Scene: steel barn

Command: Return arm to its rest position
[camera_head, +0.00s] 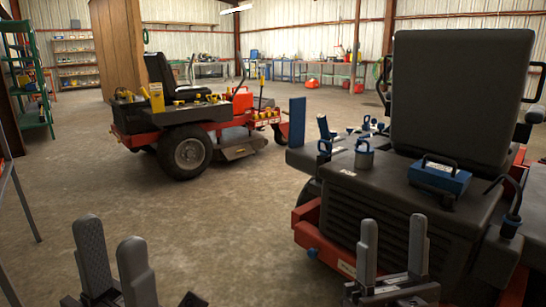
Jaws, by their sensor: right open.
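My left gripper (112,238) is at the bottom left of the head view, its two grey fingers pointing up and apart with nothing between them. My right gripper (393,228) is at the bottom right, in front of the near mower's (390,210) dark, slatted rear body. Its two grey fingers are spread and empty. Most of both my arms lies below the picture's edge. I cannot tell whether the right fingers touch the mower.
On the near mower stand a blue box with a handle (440,176), a grey canister (364,155) and its tall black seat (458,95). A red mower (185,135) is further back left. A green shelf (30,85) stands far left. The concrete floor between is clear.

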